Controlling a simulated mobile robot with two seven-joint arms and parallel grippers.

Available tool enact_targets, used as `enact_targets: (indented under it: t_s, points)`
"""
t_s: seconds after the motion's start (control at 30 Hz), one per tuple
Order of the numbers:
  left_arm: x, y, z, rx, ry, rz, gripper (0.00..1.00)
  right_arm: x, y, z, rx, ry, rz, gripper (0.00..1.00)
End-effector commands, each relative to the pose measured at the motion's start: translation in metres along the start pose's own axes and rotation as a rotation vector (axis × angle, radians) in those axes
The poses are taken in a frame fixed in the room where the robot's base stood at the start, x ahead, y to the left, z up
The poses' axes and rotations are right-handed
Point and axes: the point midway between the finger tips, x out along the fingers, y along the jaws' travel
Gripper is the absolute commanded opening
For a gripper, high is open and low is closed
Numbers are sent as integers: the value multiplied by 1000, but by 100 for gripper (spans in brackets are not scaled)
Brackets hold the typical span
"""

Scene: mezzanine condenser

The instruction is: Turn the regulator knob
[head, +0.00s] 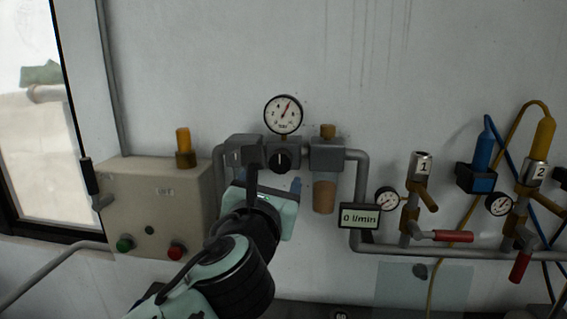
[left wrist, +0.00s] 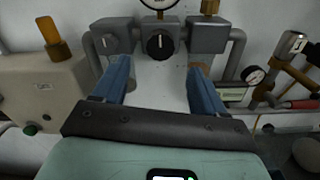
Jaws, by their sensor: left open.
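The regulator knob (head: 282,160) is black with a white mark that looks upright. It sits on a grey regulator block, below a round bar gauge (head: 283,114) with a red needle. It also shows at the top middle of the left wrist view (left wrist: 160,44). My left gripper (head: 268,184) is open in front of and below the knob. In the left wrist view its two blue fingers (left wrist: 158,76) are spread wide, one to each side of the knob's line, with nothing between them. No contact with the knob shows. My right gripper is not in view.
A beige control box (head: 155,200) with green and red buttons and an orange lamp is at left. A flow display (head: 359,218) reading 0 l/min and pipes with red-handled valves (head: 453,236) are at right. A filter bowl (head: 324,196) hangs close beside the knob.

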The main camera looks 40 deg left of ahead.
Motion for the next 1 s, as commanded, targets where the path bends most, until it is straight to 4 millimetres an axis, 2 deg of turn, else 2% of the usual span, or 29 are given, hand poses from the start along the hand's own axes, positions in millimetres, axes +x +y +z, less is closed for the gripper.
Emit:
enact_targets:
  t_s: [0.03,0.2,0.4,0.6,0.87,0.9,0.97,1.0]
  points:
    - [14,0,-1,0,5,1,72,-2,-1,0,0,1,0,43]
    - [50,-1,-1,-2,4,-1,72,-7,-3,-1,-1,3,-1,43]
    - [81,0,0,-3,2,0,72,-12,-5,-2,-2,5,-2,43]
    - [94,0,-1,-2,2,0,72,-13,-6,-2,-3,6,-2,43]
    - [96,0,-1,-2,2,-1,72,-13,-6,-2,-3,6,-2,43]
    - [95,0,-1,-2,2,-1,65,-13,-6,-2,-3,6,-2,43]
    - [95,0,-1,-2,2,-1,45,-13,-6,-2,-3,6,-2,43]
    - [95,0,-1,-2,2,-1,32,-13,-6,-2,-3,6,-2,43]
